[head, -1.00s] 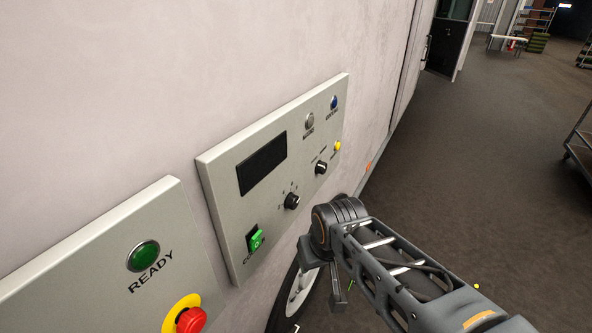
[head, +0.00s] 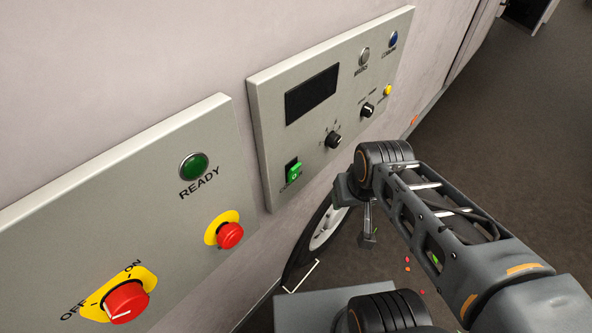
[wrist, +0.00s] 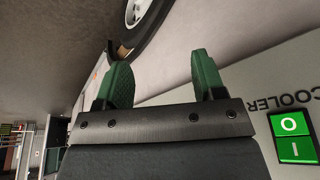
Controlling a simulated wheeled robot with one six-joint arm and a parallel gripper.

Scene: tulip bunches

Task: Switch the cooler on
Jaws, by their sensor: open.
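The cooler switch (head: 294,171) is a small green rocker in a black frame, at the lower left of the grey control panel (head: 262,104). In the wrist view the switch (wrist: 293,137) shows close at the right edge, bright green with O and I marks. The COOLER label (wrist: 283,103) beside it appears upside down. My gripper (wrist: 162,75) is open and empty, its green fingers apart. It points past the panel, with the switch off to its side and not between the fingers. In the head view it is partly hidden by my arm, to the right of and below the switch.
The panel also bears a dark display (head: 312,94), two black knobs and small buttons. A second panel (head: 90,214) at left has a green READY lamp (head: 194,166), a red button (head: 230,235) and a red OFF/ON rotary switch (head: 127,302). A wheel (head: 326,230) is below. Open floor lies right.

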